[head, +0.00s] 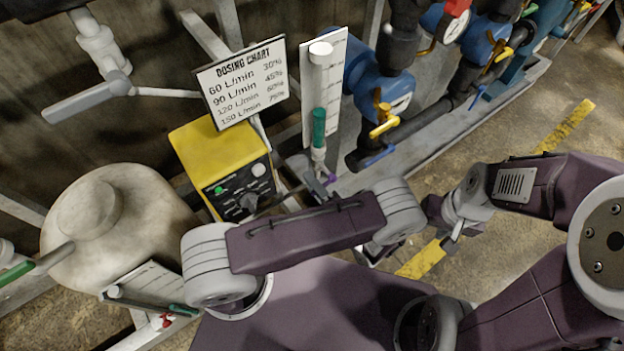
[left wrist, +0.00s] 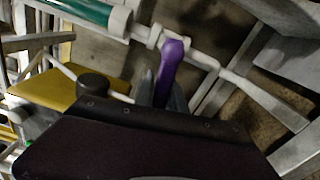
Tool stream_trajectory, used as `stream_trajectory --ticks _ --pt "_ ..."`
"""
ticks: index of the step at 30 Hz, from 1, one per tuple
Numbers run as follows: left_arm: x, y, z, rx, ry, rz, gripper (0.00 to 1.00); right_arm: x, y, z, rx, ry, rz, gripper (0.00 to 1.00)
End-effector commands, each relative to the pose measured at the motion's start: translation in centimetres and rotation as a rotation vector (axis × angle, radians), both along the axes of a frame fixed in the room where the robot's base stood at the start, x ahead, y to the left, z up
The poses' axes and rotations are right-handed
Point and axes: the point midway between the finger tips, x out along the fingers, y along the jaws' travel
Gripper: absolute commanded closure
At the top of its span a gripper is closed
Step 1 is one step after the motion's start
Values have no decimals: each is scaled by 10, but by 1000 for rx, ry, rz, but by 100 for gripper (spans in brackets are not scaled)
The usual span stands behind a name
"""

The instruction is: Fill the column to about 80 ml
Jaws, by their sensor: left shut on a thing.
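The column (head: 319,128) stands upright before a white scale board (head: 338,75), its lower part green and its upper part pale. The scale marks are too small to read. Its green part also shows in the left wrist view (left wrist: 85,11). A purple valve handle (left wrist: 173,58) sits on the pipe fitting below the column. My left gripper (left wrist: 168,88) is shut on this handle, its fingers partly hidden behind my wrist. In the head view my left gripper (head: 318,184) is small and partly hidden. My right gripper (head: 452,238) hangs away from the column, its opening unclear.
A yellow dosing box (head: 208,148) with a dial stands left of the column, below a dosing chart (head: 241,81). Blue pumps and pipes (head: 378,88) with yellow and blue handles stand on the right. A beige tank (head: 118,220) is at the left.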

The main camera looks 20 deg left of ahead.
Motion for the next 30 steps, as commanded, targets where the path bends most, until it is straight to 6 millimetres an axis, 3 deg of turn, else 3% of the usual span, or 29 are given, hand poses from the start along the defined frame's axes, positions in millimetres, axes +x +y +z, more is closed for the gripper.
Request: stream_trajectory --ticks 18,30 --pt "7 -6 -24 -294 -373 1 100 0 0 -5 0 0 0 64" --pt "11 -8 -29 -373 -475 2 100 0 0 -7 0 0 0 64"
